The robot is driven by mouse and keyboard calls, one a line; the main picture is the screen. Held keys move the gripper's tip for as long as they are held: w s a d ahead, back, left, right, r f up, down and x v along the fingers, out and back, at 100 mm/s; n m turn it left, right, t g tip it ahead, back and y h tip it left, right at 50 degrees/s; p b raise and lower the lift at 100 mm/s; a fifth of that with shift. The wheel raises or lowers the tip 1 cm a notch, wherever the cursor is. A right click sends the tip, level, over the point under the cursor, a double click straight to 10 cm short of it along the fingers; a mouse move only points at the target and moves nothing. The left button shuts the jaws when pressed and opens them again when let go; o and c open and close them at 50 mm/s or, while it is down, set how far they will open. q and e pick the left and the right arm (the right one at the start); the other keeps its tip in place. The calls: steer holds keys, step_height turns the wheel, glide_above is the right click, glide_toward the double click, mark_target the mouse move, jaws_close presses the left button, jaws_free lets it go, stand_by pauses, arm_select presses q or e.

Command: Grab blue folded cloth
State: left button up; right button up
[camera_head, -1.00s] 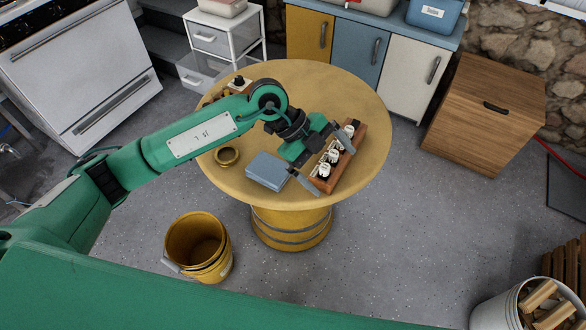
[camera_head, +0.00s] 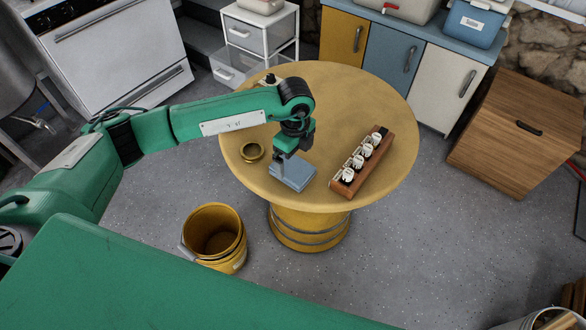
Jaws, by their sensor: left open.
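The blue folded cloth (camera_head: 298,176) lies flat near the front edge of the round yellow table (camera_head: 345,95). My left gripper (camera_head: 287,172) points down right over the cloth's left and back part and hides some of it. Its jaws are open. One finger shows against the cloth; the other is mostly hidden. I cannot tell whether the fingertips touch the cloth. My right gripper is not in view.
A wooden rack (camera_head: 347,190) with several small white-and-black items stands right of the cloth. A brass bowl (camera_head: 251,152) is to its left. A small dark-topped item (camera_head: 269,80) is behind my arm. A yellow bucket (camera_head: 214,232) stands on the floor.

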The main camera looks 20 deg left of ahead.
mark_target(295, 168)
arm_select(q)
steer(key=shift+w+f+p, duration=0.2)
steer(key=shift+f+p, duration=0.25)
steer(key=shift+f, duration=2.25)
steer(key=c, duration=1)
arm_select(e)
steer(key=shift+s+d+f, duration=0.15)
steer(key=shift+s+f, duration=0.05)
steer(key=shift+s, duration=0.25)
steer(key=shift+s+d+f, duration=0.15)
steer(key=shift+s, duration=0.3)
arm_select(q)
steer(key=shift+r, duration=0.1)
steer(key=shift+c, duration=0.2)
